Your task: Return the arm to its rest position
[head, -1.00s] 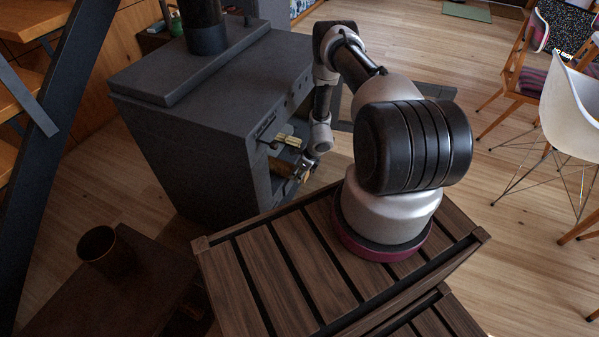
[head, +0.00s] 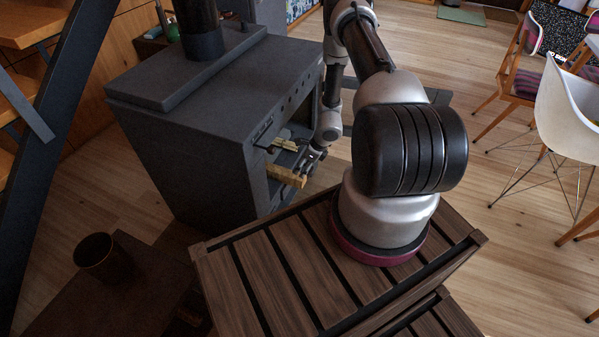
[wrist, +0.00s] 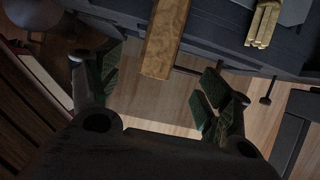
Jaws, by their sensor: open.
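My gripper (head: 310,163) is at the front opening of the dark stove (head: 185,130), at the end of my reaching arm. In the wrist view my gripper (wrist: 160,80) has its green-lined fingers spread wide, with nothing between the pads. A rectangular wooden piece (wrist: 165,38) lies just beyond the fingertips. In the head view this wooden piece (head: 287,176) pokes out of the stove's opening, close to the fingers. Its inner end is hidden inside the stove.
A pale yellow bundle (head: 284,145) sits at the stove front, above the wooden piece. A slatted dark wood crate (head: 262,270) is below my arm's base. A brown cup (head: 97,252) stands on a low table at left. A white chair (head: 568,105) is at right; floor between is open.

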